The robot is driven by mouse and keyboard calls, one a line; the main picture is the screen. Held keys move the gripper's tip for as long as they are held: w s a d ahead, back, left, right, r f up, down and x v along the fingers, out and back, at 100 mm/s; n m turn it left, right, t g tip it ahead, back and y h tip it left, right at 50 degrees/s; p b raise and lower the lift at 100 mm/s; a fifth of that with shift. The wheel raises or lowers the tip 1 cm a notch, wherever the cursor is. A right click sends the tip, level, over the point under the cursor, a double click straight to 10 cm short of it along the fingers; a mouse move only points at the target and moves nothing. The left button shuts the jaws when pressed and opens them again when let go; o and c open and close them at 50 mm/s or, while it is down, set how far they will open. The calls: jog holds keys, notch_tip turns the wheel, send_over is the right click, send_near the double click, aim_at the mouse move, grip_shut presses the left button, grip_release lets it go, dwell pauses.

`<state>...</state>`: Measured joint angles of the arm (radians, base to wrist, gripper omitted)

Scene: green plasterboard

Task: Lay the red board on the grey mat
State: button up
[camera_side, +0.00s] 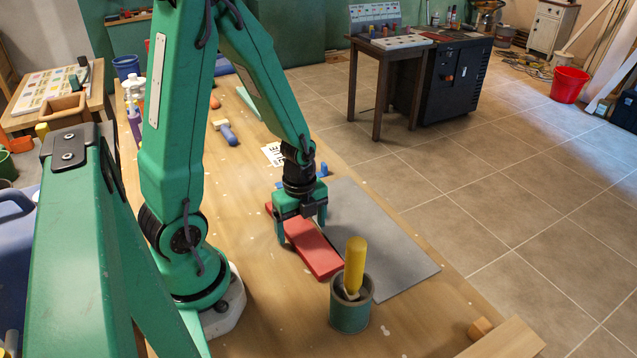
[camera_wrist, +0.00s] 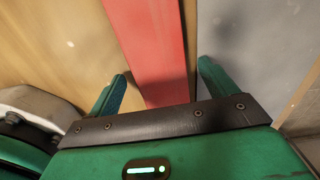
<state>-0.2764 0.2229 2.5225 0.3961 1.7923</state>
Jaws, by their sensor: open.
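The red board (camera_side: 316,253) is a flat, long bar. In the side view it lies along the left edge of the grey mat (camera_side: 385,238), seeming partly on the mat and partly on the wood. My gripper (camera_side: 301,233) is over the board's far part, its fingers pointing down on either side. In the wrist view the red board (camera_wrist: 150,45) runs between my two open fingers (camera_wrist: 160,85), with the mat (camera_wrist: 235,45) to its right and bare wood to its left. The fingers look apart from the board; their exact height is hard to tell.
A green pot (camera_side: 350,309) with a yellow-handled tool (camera_side: 355,262) stands near the board's near end and the mat's front corner. A small wooden block (camera_side: 480,328) lies at the front right. A blue-handled brush (camera_side: 226,132) lies farther back. Most of the mat is bare.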

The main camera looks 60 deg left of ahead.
jog(key=shift+f, duration=0.3)
jog(key=shift+c, duration=0.3)
jog(key=c, duration=1.1)
